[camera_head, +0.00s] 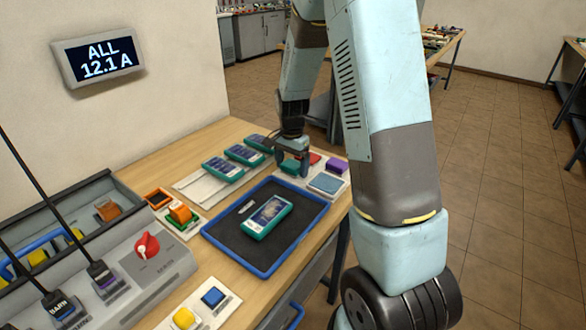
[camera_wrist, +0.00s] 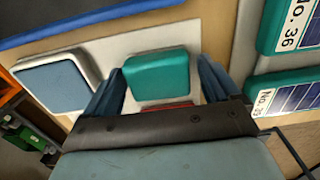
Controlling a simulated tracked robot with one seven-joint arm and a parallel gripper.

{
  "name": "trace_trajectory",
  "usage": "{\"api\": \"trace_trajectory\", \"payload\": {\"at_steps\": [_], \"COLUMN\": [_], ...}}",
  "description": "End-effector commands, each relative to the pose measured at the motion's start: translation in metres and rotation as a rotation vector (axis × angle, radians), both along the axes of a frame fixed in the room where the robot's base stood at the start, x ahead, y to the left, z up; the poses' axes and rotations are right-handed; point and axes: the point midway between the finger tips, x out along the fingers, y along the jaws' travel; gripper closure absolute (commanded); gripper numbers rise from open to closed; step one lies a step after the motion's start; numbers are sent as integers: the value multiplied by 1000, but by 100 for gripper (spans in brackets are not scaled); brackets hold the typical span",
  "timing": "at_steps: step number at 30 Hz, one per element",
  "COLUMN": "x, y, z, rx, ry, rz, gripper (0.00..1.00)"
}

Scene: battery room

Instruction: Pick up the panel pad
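No pad carries a readable label, so I cannot tell by name which is the panel pad. A teal square pad (camera_head: 290,166) lies on a white board (camera_head: 335,199), with a grey-blue pad (camera_head: 327,183), a purple pad (camera_head: 337,165) and a red pad (camera_head: 314,158) around it. My gripper (camera_head: 293,158) is low over the teal pad. In the wrist view the teal pad (camera_wrist: 158,74) lies between the two dark blue fingers of my gripper (camera_wrist: 163,82). The fingers are apart; contact with the pad is unclear. The grey-blue pad (camera_wrist: 50,84) also shows there.
A blue-rimmed tray (camera_head: 262,272) holds a teal-framed panel (camera_head: 268,217). Several similar panels (camera_head: 222,168) lie on a pale mat left of my gripper. Orange and green blocks (camera_head: 181,215) and a console with a red knob (camera_head: 147,245) stand further left.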

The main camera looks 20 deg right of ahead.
Motion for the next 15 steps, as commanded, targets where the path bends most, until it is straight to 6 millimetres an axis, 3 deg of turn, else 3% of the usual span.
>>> {"api": "trace_trajectory", "payload": {"at_steps": [15], "x": [0], "y": [-1], "z": [0], "rx": [0], "ry": [0], "rz": [-1], "gripper": [58]}}
